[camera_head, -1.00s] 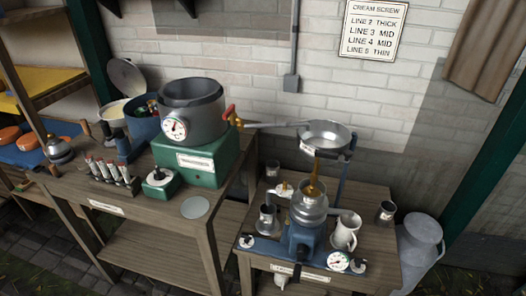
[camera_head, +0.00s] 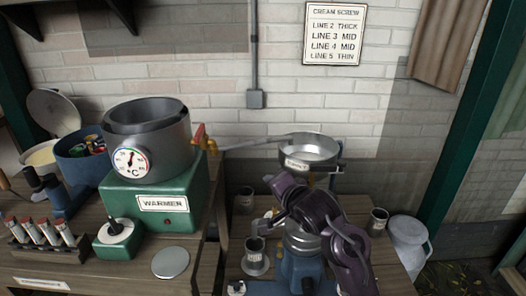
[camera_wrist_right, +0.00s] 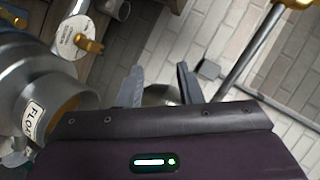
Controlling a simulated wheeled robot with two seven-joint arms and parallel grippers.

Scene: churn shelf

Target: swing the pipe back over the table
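The grey pipe (camera_head: 250,143) runs from the brass tap (camera_head: 210,146) with a red handle, on the warmer's pot, to the shallow float pan (camera_head: 318,151) over the right table. In the right wrist view a silver rod, apparently the pipe (camera_wrist_right: 248,55), slants at the upper right, apart from my fingers. The pan, with a label only partly readable, seems to show at the left there (camera_wrist_right: 40,85). My right gripper (camera_wrist_right: 160,78) is open, with nothing seen held between its fingers. In the head view my right arm covers part of the right table and its fingertips are unclear. My left gripper is not in view.
The green warmer (camera_head: 152,200) carries a grey pot (camera_head: 150,140) with a dial on the left table. A blue machine (camera_head: 300,268) stands on the right table, partly behind my arm. A cup (camera_head: 377,221) stands to its right, and a large metal can (camera_head: 409,242) beyond.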

